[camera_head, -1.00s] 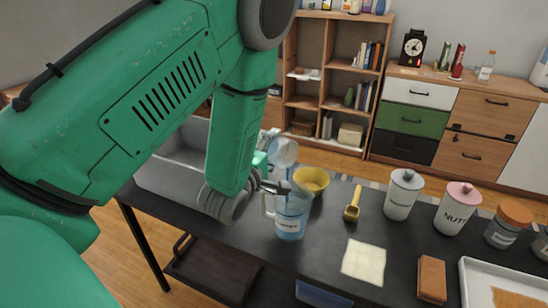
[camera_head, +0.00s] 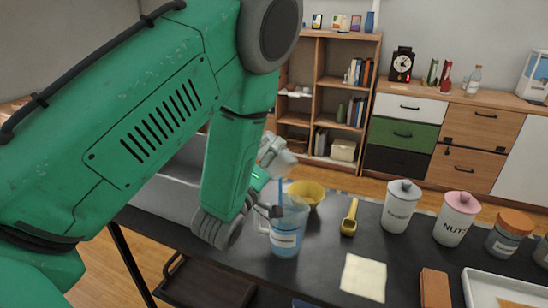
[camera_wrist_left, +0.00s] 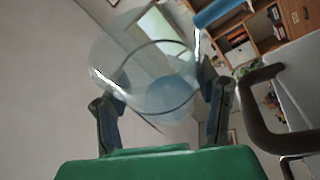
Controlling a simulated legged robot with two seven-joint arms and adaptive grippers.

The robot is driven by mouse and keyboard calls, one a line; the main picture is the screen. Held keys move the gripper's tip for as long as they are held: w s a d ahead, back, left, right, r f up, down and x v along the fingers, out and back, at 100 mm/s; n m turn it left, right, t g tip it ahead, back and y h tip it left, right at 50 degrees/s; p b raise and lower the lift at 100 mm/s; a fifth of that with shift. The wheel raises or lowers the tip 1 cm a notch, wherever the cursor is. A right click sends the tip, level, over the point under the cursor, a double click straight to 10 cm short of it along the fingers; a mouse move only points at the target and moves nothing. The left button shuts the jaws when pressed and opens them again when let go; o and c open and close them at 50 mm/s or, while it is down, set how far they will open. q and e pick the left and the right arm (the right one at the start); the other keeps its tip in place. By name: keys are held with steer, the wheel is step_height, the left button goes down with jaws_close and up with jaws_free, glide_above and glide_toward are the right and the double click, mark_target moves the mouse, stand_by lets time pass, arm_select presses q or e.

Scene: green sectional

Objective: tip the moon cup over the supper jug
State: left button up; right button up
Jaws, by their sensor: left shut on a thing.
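My left gripper (camera_head: 268,158) is shut on a clear cup, the moon cup (camera_head: 281,160), and holds it tilted above the supper jug. In the left wrist view the see-through cup (camera_wrist_left: 150,70) sits between the two dark fingers, with pale blue liquid inside. The jug (camera_head: 288,232) is clear and bluish, with a white label and a handle on its left; it stands upright on the dark table. A narrow blue streak (camera_head: 280,190) runs from beneath the cup down into the jug. My forearm and wrist partly hide the cup's surroundings. My right gripper is not in view.
A yellow bowl (camera_head: 307,192) stands close behind the jug. A yellow scoop (camera_head: 349,218), a pale cloth (camera_head: 363,277), a brown block (camera_head: 434,289) and several lidded canisters lie or stand to the right. A grey bin (camera_head: 165,178) is at the left, partly behind my arm.

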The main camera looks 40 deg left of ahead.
arm_select(q)
steer(key=shift+a, duration=0.1)
steer(key=shift+d, duration=0.3)
steer(key=shift+s+r+m, duration=0.15)
steer(key=shift+m, duration=0.45)
steer(key=n+p, duration=0.1)
steer(key=a+n, duration=0.1)
steer(key=shift+r+n+g+p, duration=0.3)
steer(key=shift+n+p, duration=0.1)
steer(key=shift+a+n, duration=0.1)
steer(key=shift+n, duration=0.3)
steer(key=shift+a+f+g, duration=0.15)
steer(key=shift+f+g, duration=0.15)
steer(key=shift+w, duration=0.2)
